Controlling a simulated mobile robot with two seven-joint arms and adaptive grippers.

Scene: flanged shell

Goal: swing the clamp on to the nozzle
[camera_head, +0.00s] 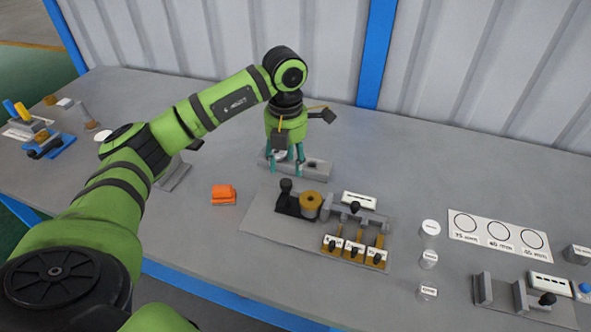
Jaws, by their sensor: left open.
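My left gripper (288,160) points down at the back middle of the bench, with its teal fingers apart. It is over the left part of a low grey block (318,168); I cannot tell whether the fingertips touch it. Something small and pale shows between the fingers, mostly hidden. In front of it, a grey base plate (262,224) carries a black-knobbed part (286,187) and a brass-coloured cylinder (311,204) beside it. I cannot tell for sure which parts are the clamp and the nozzle. My right gripper is not in view.
An orange block (223,194) lies left of the plate. Several labelled pieces (354,247) sit on its right part. Clear labelled jars (429,236), a card with circles (497,232) and another fixture (520,300) stand at right. A corrugated wall (480,70) closes the back.

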